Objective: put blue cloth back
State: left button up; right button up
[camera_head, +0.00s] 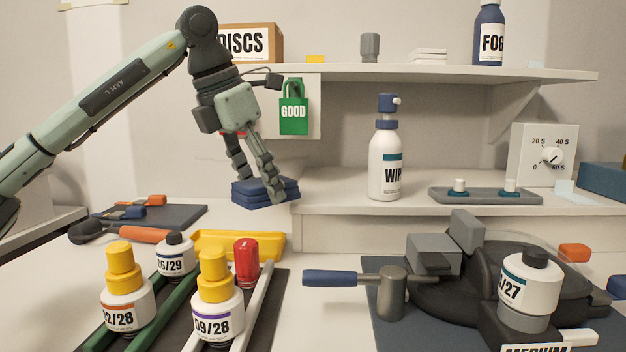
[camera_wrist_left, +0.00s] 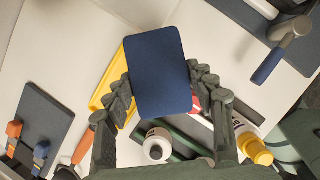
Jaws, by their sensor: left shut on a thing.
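The blue cloth (camera_head: 265,191) is a folded, layered dark blue pad. My left gripper (camera_head: 256,172) is shut on it and holds it in the air, left of the lower white shelf's end and above the yellow tray. In the left wrist view the cloth (camera_wrist_left: 157,72) shows as a flat blue rectangle between the two fingers (camera_wrist_left: 168,98). The underside of the cloth is hidden there. My right gripper is not in view.
A lower shelf (camera_head: 340,206) holds a white WIPE bottle (camera_head: 385,165) and a grey tray (camera_head: 485,196). Below are a yellow tray (camera_head: 262,243), several labelled bottles on rails, and a blue-handled tool (camera_head: 335,278). A dark mat (camera_head: 180,215) lies left.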

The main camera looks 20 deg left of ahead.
pick_arm(q)
jog(key=p, duration=0.2)
send_near(323, 195)
jog(key=f, duration=0.4)
jog(key=shift+s+a, duration=0.2)
jog(key=shift+s, duration=0.15)
jog(key=shift+w+d+r+p, duration=0.1)
jog(key=shift+w+d+p, duration=0.35)
jog(key=shift+w, duration=0.55)
jog(key=shift+x, duration=1)
jog(key=shift+d, duration=0.1)
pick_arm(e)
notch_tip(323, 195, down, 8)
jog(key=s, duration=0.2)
